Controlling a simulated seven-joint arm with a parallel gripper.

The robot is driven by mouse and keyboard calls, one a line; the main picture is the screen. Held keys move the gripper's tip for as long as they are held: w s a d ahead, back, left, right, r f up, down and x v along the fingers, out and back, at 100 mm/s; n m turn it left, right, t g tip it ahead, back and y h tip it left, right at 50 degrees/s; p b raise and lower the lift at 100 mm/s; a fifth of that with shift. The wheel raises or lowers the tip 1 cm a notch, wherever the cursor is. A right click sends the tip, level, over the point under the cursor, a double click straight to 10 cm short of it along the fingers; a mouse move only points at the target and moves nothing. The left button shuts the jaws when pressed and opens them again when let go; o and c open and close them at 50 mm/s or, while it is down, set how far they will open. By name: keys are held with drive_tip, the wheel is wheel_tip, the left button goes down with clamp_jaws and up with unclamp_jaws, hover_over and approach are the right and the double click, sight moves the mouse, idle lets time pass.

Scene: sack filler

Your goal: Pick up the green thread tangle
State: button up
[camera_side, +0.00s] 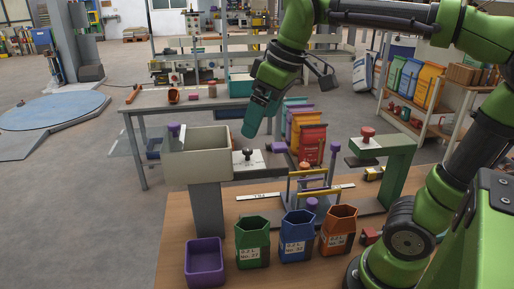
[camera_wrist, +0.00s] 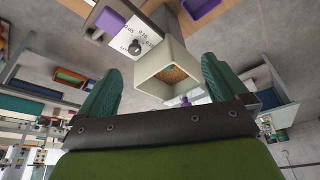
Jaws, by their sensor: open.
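A beige square hopper (camera_side: 197,158) stands on a grey post at the left end of the bench; in the side view its inside is hidden. The wrist view looks into the hopper (camera_wrist: 150,84), where brown grain-like material (camera_wrist: 178,75) lies at the bottom. A small green patch (camera_wrist: 194,70) on it may be the green thread tangle; it is too small to be sure. My gripper (camera_side: 250,130) points down, above and to the right of the hopper, apart from it. In the wrist view my gripper (camera_wrist: 160,76) has its teal fingers wide apart with nothing between them.
Green (camera_side: 252,242), blue (camera_side: 297,235) and orange (camera_side: 338,230) pots and a purple bin (camera_side: 205,262) line the bench front. A scale-like plate with a black knob (camera_side: 247,158) is right of the hopper. Upright sacks (camera_side: 308,140) and a green press (camera_side: 385,155) stand further right.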

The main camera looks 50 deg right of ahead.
drive_tip(key=s+f+m+t+y, duration=0.1)
drive_tip(key=s+f+m+t, duration=0.2)
drive_tip(key=s+f+m, duration=0.3)
wheel_tip(320, 180, down, 2)
drive_tip(key=shift+s+a+f, duration=0.25)
drive_tip(key=shift+a, duration=0.05)
drive_tip(key=shift+s+f, duration=0.15)
drive_tip(key=shift+f, duration=0.15)
drive_tip(key=shift+c, duration=1.3)
drive_tip(key=shift+f, duration=0.1)
drive_tip(key=c, duration=0.6)
drive_tip(key=w+a+r+m+g+h, duration=0.1)
drive_tip(key=w+r+m+g, duration=0.15)
drive_tip(key=w+r, duration=0.6)
drive_tip(key=w+a+r+m+g+h, duration=0.15)
drive_tip(key=w+r+g, duration=0.35)
drive_tip(key=w, duration=0.6)
drive_tip(key=shift+m+t+y, duration=0.25)
drive_tip(key=shift+m+t, duration=0.1)
drive_tip(key=shift+m, duration=0.05)
drive_tip(key=f, duration=1.6)
drive_tip(key=shift+w+f, duration=0.1)
drive_tip(key=shift+w, duration=0.1)
